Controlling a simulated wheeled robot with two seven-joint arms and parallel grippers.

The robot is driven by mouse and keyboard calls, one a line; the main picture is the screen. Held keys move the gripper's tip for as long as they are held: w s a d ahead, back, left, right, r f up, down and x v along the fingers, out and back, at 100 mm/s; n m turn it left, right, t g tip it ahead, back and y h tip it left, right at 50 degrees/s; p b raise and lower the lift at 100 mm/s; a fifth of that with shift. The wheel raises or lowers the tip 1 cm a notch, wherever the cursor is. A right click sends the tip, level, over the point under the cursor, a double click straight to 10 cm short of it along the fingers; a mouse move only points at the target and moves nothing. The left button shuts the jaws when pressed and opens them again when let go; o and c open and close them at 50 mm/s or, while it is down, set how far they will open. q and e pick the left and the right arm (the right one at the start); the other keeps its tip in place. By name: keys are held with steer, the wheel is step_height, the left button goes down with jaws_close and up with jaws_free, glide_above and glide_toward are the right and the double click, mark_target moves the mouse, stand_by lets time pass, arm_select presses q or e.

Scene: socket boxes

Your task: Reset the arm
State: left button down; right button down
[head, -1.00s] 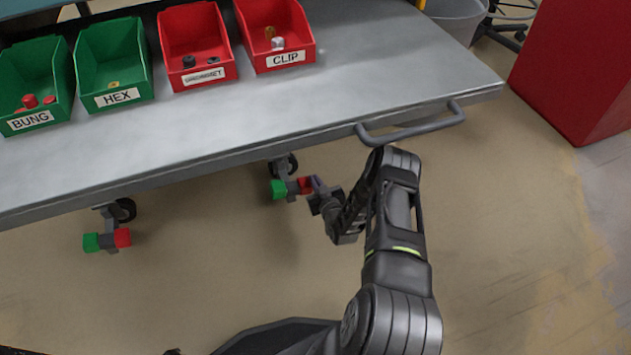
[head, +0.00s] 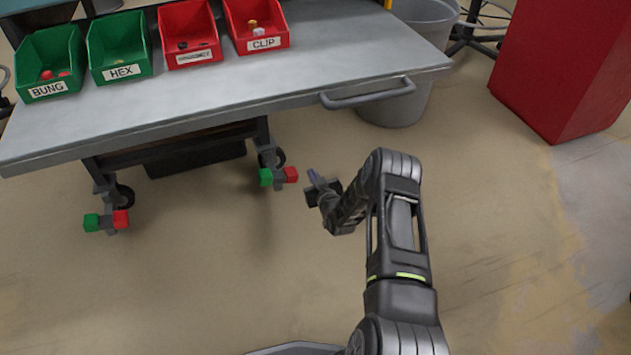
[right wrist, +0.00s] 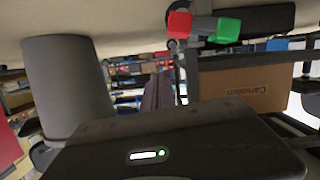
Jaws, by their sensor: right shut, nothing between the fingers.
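My right gripper (head: 316,180) is shut and empty, held out over the floor in front of the grey table (head: 230,92). It is below the level of the tabletop and apart from the table. Its fingers (right wrist: 158,92) also show in the right wrist view, with nothing between them. My right arm is bent at the elbow and comes up from the bottom of the head view. My left gripper is not in view.
On the table stand green bins labelled BUNG (head: 50,72) and HEX (head: 120,60), and red bins, one labelled CLIP (head: 262,38). The table's handle (head: 368,95) juts out. A grey trash can (head: 400,105) and a red cabinet (head: 560,70) stand right. The floor in front is clear.

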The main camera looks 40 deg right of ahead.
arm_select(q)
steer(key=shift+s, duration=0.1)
arm_select(e)
steer(key=shift+a, duration=0.15)
stand_by(0.4)
